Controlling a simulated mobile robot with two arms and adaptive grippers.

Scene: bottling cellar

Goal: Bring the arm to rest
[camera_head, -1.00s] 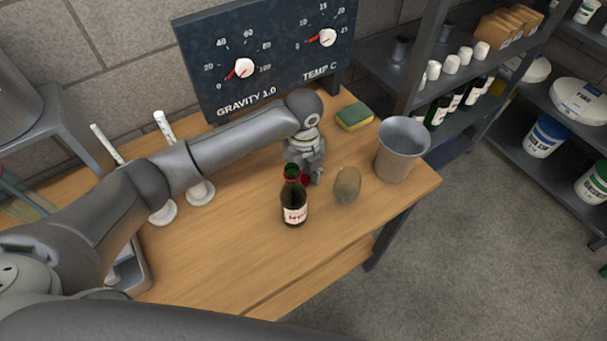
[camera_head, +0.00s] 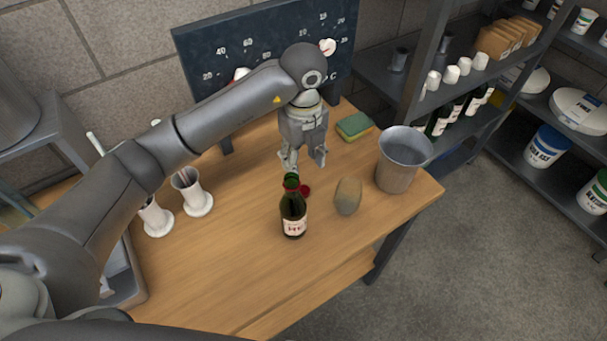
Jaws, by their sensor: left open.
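My left arm reaches in from the left over the wooden table (camera_head: 215,265). Its gripper (camera_head: 304,168) is open and empty, with the fingers pointing down above the table. A green bottle (camera_head: 293,212) with a white label stands upright just in front of the gripper. A small red cap (camera_head: 304,191) lies on the table beside the bottle, below the gripper. The gripper looks apart from both, though one finger overlaps the area behind the bottle's neck. My right gripper is not in view.
A rounded brownish object (camera_head: 347,196) and a grey bucket (camera_head: 402,162) stand to the right. A sponge (camera_head: 354,126) lies behind. Two white cylinders (camera_head: 191,192) stand on the left. A dark gauge board (camera_head: 218,48) rises behind the arm. Shelves (camera_head: 385,60) stand at right.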

